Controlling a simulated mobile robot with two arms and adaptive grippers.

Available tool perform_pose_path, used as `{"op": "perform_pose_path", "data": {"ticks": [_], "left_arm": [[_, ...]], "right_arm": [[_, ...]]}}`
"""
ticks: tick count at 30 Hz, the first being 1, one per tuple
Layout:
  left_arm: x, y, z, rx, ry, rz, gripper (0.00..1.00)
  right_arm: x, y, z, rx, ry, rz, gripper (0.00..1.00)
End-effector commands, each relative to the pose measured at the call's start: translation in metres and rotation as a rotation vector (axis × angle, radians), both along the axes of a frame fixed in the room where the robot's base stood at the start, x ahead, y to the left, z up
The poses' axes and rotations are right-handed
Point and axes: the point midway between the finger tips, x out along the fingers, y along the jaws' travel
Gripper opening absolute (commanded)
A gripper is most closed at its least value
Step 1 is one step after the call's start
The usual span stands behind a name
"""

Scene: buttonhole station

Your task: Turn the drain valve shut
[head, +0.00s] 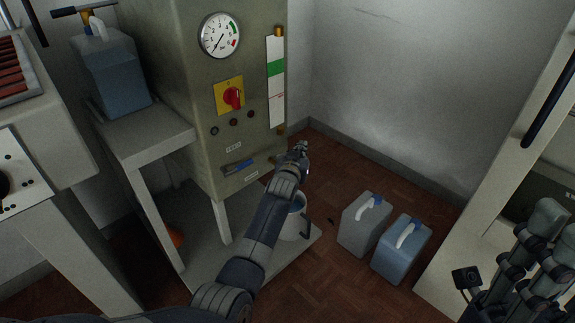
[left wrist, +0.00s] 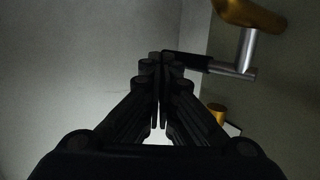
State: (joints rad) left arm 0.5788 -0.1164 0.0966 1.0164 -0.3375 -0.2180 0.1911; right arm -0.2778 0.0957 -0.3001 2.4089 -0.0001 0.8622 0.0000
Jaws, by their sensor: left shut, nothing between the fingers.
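A brass valve (left wrist: 250,12) with a silver stem and a black-gripped lever (left wrist: 190,60) shows at the upper right of the left wrist view. My left gripper (left wrist: 160,90) is shut and empty. Its fingers overlap the end of the black grip in that view; I cannot tell whether they touch. In the head view the left gripper (head: 302,148) is at the cabinet's lower right corner and hides most of this valve. A blue-handled lever (head: 237,167) sits low on the cabinet front. Part of my right gripper (head: 548,235) shows at the right edge; its fingertips are unclear.
The cabinet (head: 195,125) carries a gauge (head: 220,36), a red switch (head: 233,97) and a level tube (head: 276,80). A pail (head: 294,222) stands below my left arm. Two canisters (head: 364,222) (head: 401,249) stand on the floor to the right. Another canister (head: 113,75) rests on a stand.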

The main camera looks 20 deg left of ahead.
Motion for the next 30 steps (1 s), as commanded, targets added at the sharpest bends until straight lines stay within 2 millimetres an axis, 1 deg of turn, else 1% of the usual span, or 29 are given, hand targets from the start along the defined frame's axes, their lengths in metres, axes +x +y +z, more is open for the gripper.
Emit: {"op": "perform_pose_path", "data": {"ticks": [3, 12, 30], "left_arm": [[0.006, 0.002, 0.000, 0.000, -0.001, -0.001, 0.00], [0.014, 0.007, 0.000, 0.000, -0.001, 0.000, 0.00], [0.016, 0.008, 0.000, 0.000, 0.000, 0.000, 0.00]], "right_arm": [[0.000, 0.000, 0.000, 0.001, -0.002, 0.000, 0.34], [0.002, 0.001, -0.001, 0.000, 0.002, -0.001, 0.34], [0.002, 0.001, 0.000, 0.000, -0.002, -0.001, 0.34]]}}
